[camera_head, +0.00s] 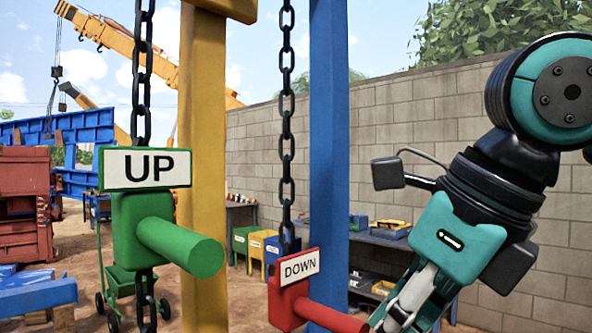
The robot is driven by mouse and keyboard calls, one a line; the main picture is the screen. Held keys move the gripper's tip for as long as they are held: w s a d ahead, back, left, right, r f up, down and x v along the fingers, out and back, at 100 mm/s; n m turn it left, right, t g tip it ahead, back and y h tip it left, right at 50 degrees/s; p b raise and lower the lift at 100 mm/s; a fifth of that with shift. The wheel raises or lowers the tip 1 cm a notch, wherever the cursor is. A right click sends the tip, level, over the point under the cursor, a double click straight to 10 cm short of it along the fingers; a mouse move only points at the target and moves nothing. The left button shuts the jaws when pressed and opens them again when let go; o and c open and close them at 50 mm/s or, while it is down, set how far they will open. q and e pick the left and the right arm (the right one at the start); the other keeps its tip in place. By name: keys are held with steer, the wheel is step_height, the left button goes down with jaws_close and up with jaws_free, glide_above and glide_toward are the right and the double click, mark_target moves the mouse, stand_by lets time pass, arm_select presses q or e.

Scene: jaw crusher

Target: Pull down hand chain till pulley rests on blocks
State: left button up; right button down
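Two dark hand chains hang in front of me. The left chain (141,70) carries a green block with a thick round handle (185,247) and a white "UP" sign (146,168). The right chain (287,120) carries a red block with a round handle (318,313) and a white "DOWN" sign (300,268), low in the view. My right gripper (392,322) comes in from the right, its fingers pointing down and left beside the red handle's end. Its fingertips are cut off by the lower edge, so its opening and any contact are unclear. My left gripper, the pulley and the blocks are not in view.
A yellow post (203,130) and a blue post (328,130) stand upright near the chains. Behind are a grey block wall (420,125), a workbench with bins (384,230), coloured boxes (257,248), red machinery (25,205) and a yellow crane (110,38).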

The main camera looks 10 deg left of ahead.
steer(key=shift+d, duration=0.1)
steer(key=p+v, duration=0.2)
steer(key=v, duration=0.4)
steer(key=shift+s+d+p, duration=0.35)
steer(key=shift+d, duration=0.1)
steer(key=shift+f, duration=0.15)
